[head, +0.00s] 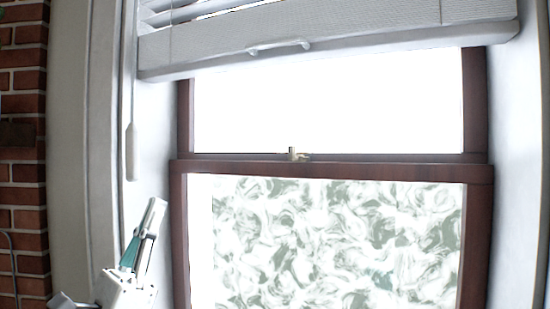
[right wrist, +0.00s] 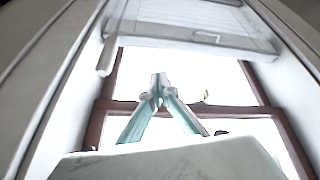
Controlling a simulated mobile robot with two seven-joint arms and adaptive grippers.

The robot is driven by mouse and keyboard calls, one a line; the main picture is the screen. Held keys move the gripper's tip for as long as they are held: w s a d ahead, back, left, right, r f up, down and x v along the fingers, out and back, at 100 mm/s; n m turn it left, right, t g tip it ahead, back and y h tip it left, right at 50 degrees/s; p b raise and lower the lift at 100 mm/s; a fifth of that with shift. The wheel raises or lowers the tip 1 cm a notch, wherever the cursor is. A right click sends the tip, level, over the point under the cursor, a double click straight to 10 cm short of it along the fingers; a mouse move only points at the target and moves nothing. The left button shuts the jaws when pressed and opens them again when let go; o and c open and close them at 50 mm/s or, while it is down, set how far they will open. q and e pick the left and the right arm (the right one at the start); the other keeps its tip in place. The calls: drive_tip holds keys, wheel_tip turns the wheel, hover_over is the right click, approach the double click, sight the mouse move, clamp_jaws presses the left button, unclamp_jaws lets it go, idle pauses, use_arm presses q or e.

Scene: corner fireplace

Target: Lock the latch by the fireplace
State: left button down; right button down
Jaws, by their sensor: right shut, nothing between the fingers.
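The small brass-coloured latch (head: 293,154) sits on the dark wooden meeting rail between the upper and lower window sashes. A short part of it extends right along the rail; whether it is locked I cannot tell. In the right wrist view the latch (right wrist: 205,97) shows small, right of my fingertips. My right gripper (head: 154,210) is at the lower left of the head view, pointing up, left of and below the latch and apart from it. Its fingers meet at the tips in the wrist view (right wrist: 159,88), shut and empty. My left gripper is not in view.
A raised white blind (head: 330,45) hangs across the window's top. Its wand (head: 131,150) hangs at the left, above my right gripper. The lower pane (head: 330,240) is patterned. A brick wall (head: 25,180) stands far left. The space before the panes looks clear.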

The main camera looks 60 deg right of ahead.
drive_tip(key=s+d+r+m+g+y, duration=0.1)
drive_tip(key=s+d+r+m+y, duration=0.3)
drive_tip(key=m, duration=0.6)
drive_tip(key=s+d+r+m+g+y+b, duration=0.1)
drive_tip(key=s+d+r+m+y, duration=0.2)
drive_tip(key=r+m+y, duration=0.3)
drive_tip(key=d+m+y, duration=0.1)
drive_tip(key=m+y, duration=0.1)
drive_tip(key=m, duration=0.3)
drive_tip(key=shift+s+d+r+g, duration=0.25)
drive_tip(key=shift+s+g, duration=0.05)
drive_tip(key=shift+s, duration=0.05)
drive_tip(key=shift+d, duration=0.1)
